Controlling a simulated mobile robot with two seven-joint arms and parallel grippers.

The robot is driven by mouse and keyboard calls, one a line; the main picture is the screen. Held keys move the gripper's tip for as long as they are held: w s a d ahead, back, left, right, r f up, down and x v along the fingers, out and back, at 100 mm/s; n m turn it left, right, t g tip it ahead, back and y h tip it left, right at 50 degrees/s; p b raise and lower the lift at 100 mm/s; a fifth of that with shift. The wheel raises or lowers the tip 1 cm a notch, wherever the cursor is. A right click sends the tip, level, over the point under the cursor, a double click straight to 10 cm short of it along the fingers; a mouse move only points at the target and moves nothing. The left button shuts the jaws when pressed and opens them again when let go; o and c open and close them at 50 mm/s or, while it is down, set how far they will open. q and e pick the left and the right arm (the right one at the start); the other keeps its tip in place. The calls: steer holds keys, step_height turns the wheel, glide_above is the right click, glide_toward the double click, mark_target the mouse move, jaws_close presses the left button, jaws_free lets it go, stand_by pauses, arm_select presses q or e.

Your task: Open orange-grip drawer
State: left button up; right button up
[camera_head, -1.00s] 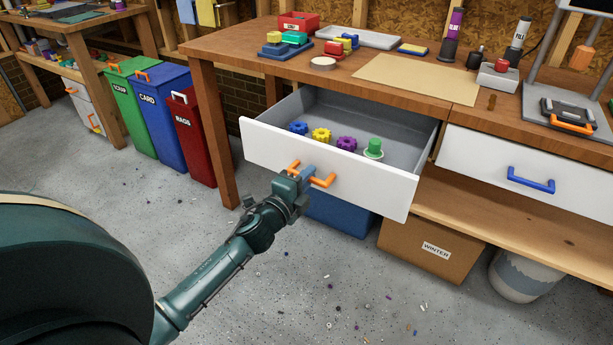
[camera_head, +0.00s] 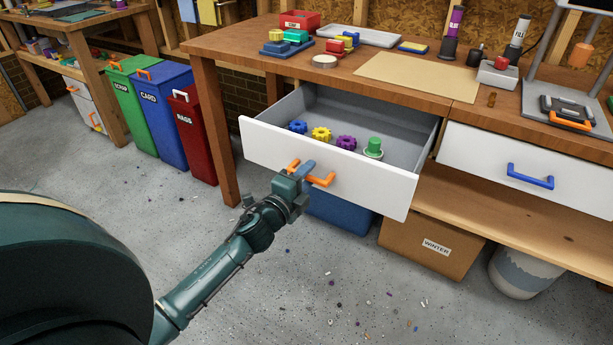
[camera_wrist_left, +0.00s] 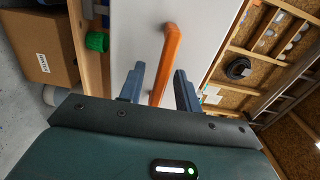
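The orange-grip drawer (camera_head: 375,188) has a white front and stands pulled out from under the wooden workbench. Its grey inside shows, with blue, yellow and purple gears and a green knob-like part (camera_head: 373,147) in it. The orange handle (camera_head: 318,180) is on the drawer front. My left gripper (camera_head: 305,170) is at that handle. In the left wrist view the fingers of my left gripper (camera_wrist_left: 159,72) are apart, on either side of the orange handle (camera_wrist_left: 170,50), with gaps showing. My right gripper is not in view.
A second white drawer with a blue handle (camera_head: 530,176) is shut at the right. A cardboard box (camera_head: 425,250) and a blue bin (camera_head: 340,211) stand below. Green, blue and red bins (camera_head: 193,135) stand at the left. The floor in front is mostly clear, with small scattered bits.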

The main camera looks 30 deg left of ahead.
arm_select(q)
steer(key=shift+s, duration=0.1)
steer(key=s, duration=1.3)
steer(key=shift+a, duration=0.15)
